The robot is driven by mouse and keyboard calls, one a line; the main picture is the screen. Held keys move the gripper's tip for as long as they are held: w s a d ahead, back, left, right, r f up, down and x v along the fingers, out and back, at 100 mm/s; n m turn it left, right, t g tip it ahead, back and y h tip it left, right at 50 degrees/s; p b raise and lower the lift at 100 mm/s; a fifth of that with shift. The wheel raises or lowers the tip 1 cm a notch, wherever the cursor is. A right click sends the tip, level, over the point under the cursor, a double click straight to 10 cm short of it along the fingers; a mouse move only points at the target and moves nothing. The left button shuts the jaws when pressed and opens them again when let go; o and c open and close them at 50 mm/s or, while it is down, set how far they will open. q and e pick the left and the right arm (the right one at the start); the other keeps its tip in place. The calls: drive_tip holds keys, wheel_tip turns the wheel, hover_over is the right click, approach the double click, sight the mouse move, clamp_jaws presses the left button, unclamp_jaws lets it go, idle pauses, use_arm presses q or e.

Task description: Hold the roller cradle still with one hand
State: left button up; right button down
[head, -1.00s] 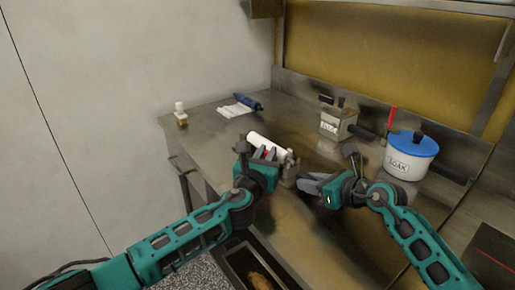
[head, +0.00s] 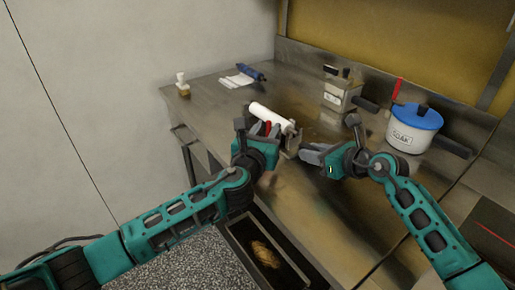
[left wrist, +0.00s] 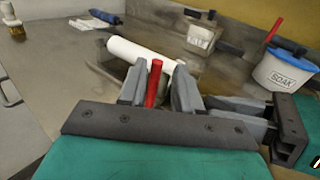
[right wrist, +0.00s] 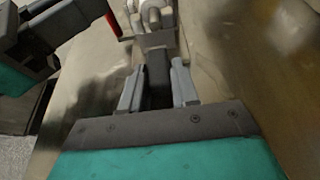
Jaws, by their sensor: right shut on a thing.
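The roller cradle (head: 292,142) is a small grey metal frame on the steel counter, with a white roller (head: 271,117) across it. In the right wrist view a dark block-like handle (right wrist: 157,75) of the cradle lies between my right gripper's fingers. My right gripper (head: 308,154) is shut on it from the right. My left gripper (head: 266,129) is open at the cradle's near left side. In the left wrist view a red upright handle (left wrist: 153,84) stands between its fingers, with a small gap on the right. The cradle's lower part is hidden behind the grippers.
A white pot marked SOAK (head: 413,131) with a blue lid stands at the right. A labelled metal container (head: 340,95) stands behind. A blue roll (head: 251,71), a white cloth (head: 237,81) and a small bottle (head: 183,86) are at the far left. A dark bin (head: 232,230) is below.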

use_arm(q)
drive_tip(key=v, duration=0.9)
drive_tip(key=shift+s, duration=0.2)
use_arm(e)
drive_tip(key=c, duration=0.8)
unclamp_jaws()
